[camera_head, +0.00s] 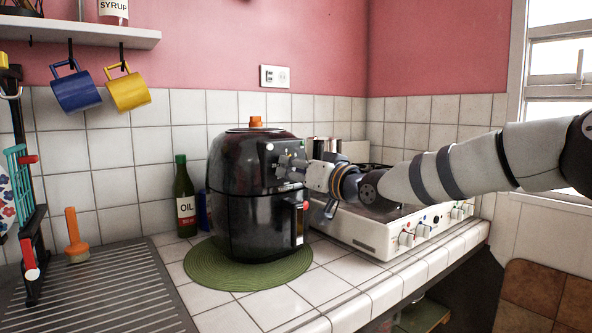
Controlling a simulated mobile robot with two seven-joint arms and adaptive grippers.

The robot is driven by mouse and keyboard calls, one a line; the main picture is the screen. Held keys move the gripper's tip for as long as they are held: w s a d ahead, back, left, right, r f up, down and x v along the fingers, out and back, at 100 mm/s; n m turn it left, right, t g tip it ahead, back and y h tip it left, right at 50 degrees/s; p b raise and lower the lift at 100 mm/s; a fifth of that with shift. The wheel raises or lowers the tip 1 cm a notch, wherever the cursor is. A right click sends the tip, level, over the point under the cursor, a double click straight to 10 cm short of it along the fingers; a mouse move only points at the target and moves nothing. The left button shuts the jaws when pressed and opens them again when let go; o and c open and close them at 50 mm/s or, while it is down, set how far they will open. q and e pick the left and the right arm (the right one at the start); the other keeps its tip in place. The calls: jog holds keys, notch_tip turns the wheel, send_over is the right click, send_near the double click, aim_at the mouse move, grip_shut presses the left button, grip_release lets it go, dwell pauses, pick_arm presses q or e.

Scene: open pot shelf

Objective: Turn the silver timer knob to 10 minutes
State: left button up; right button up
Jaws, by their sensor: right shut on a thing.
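A black air fryer (233,185) stands upright on a round green mat (205,275) on the tiled counter. Its front control panel faces right, with a small light-coloured dial or mark (269,147) near the top. My right gripper (286,166) reaches in from the right and is shut at this panel, its fingers against the front above the drawer handle (298,220). The silver timer knob is mostly hidden by the fingers, where the gripper appears shut on it. Its setting cannot be read. My left gripper is not in view.
A white stove (360,240) with several front knobs stands right of the fryer, under my right arm. An oil bottle (185,200) is behind left. Blue (76,92) and yellow (127,92) mugs hang from the shelf (90,35).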

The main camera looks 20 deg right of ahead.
jog(key=m, duration=0.4)
jog(key=shift+a+f+m, duration=0.1)
jog(key=shift+a+m, duration=0.05)
jog(key=shift+m, duration=0.15)
jog(key=m, duration=0.4)
jog(key=shift+m, duration=0.3)
jog(key=m, duration=0.2)
jog(key=m+b, duration=0.1)
jog(key=m, duration=0.1)
jog(key=shift+s+a+r, duration=0.1)
jog(key=shift+a+r, duration=0.05)
jog(key=shift+r, duration=0.05)
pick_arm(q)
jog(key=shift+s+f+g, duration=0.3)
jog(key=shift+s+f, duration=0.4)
pick_arm(e)
jog(key=shift+r+m, duration=0.2)
jog(key=shift+m, duration=2)
jog(key=shift+r, duration=0.1)
jog(key=o, duration=1.1)
